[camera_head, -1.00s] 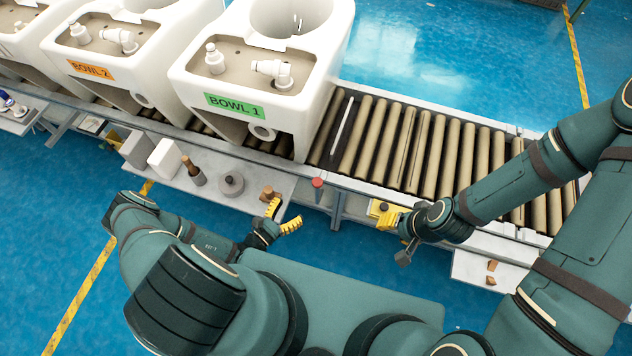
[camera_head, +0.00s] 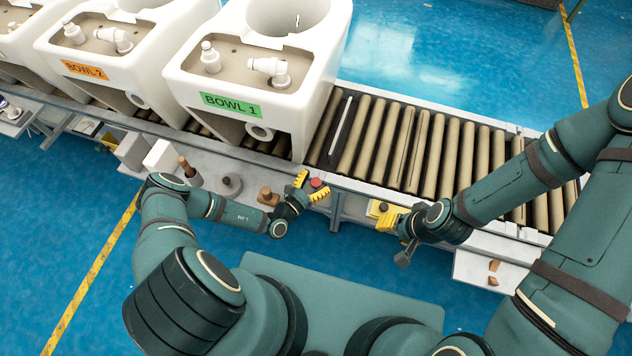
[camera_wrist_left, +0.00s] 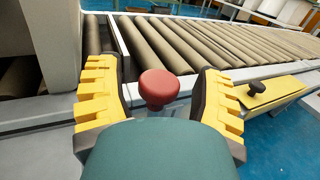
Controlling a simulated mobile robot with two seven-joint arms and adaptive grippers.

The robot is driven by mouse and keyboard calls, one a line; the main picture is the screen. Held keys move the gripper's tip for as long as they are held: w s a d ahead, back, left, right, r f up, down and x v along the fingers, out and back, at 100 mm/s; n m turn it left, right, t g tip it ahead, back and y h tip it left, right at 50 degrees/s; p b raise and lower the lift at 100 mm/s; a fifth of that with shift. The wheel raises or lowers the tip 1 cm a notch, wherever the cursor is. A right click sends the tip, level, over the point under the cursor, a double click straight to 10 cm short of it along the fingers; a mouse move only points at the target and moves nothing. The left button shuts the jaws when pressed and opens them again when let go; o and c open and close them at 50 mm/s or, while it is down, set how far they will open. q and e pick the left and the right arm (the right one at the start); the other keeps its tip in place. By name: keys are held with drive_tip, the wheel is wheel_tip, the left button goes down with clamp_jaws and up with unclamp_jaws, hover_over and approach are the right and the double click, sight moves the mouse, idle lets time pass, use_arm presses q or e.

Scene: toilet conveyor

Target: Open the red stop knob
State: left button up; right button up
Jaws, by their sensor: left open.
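The red stop knob (camera_head: 316,183) is a small round red button on the near edge of the conveyor. It also shows in the left wrist view as a red mushroom-shaped head (camera_wrist_left: 160,87). My left gripper (camera_head: 309,187) is open, with its yellow fingers on either side of the knob; no contact is visible. The lower part of the knob is partly hidden by my gripper in the wrist view.
The roller conveyor (camera_head: 432,150) runs along the back. A white toilet labelled BOWL 1 (camera_head: 256,91) stands left of the knob, with BOWL 2 (camera_head: 104,57) beyond. A low grey shelf holds a round grey weight (camera_head: 229,186). A yellow box with a black knob (camera_wrist_left: 272,95) is to the right.

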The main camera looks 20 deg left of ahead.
use_arm(q)
clamp_jaws()
drive_tip(key=shift+w, duration=0.1)
idle(0.3)
wheel_tip(320, 180, down, 3)
drive_tip(key=shift+f+b, duration=0.1)
drive_tip(key=shift+b, duration=0.9)
unclamp_jaws()
drive_tip(key=shift+r, duration=0.2)
